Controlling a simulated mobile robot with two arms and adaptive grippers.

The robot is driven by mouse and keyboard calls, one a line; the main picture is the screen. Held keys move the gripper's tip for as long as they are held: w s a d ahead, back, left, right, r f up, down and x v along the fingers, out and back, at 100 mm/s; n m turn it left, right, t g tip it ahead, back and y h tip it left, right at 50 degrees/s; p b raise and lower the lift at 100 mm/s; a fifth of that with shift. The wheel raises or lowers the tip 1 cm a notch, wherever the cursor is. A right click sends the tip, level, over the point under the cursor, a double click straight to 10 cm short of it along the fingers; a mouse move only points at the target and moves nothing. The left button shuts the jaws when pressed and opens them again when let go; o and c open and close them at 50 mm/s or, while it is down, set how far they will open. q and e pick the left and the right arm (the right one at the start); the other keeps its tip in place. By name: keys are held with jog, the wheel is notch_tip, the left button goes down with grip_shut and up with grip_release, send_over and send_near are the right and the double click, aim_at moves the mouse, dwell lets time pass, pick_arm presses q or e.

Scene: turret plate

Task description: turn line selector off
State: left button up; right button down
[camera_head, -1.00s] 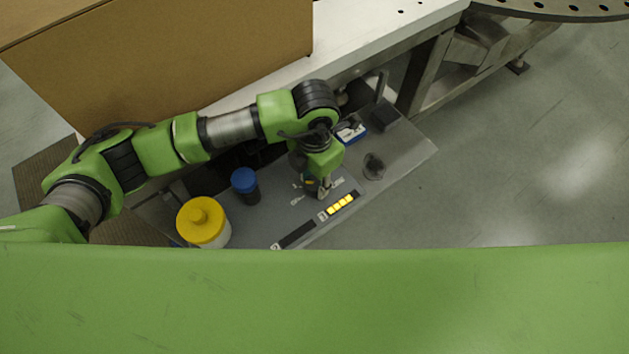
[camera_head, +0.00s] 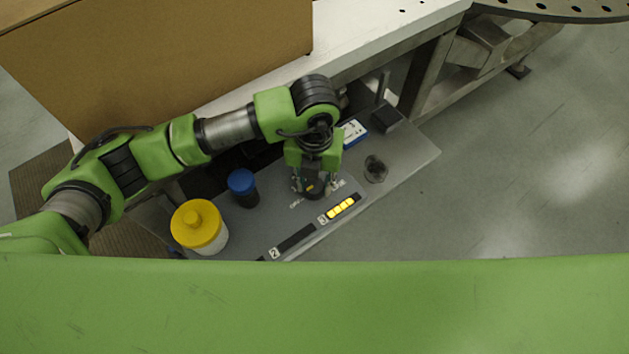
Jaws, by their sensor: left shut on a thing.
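My left gripper (camera_head: 311,188) points down at the grey panel, near the middle of the picture. It is shut on the line selector, a small knob on the panel that the fingers mostly cover; a bit of yellow shows between them. White lettering (camera_head: 340,184) shows on the panel around it. In front of the gripper a lit yellow indicator bar (camera_head: 343,206) is marked 3, and a dark bar (camera_head: 295,238) beside it is marked 2. How the selector is turned cannot be made out. My right gripper is not in view.
A yellow-lidded white jar (camera_head: 200,228) and a blue-capped dark jar (camera_head: 243,187) stand left of the gripper. A blue-and-white box (camera_head: 354,132) and a small dark glass-like item (camera_head: 376,168) lie to its right. A large cardboard box (camera_head: 160,70) stands behind.

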aim_at(314, 185)
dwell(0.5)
pick_arm(q)
jog(key=o, duration=1.1)
notch_tip(314, 185, up, 12)
jog(key=shift+r, duration=0.1)
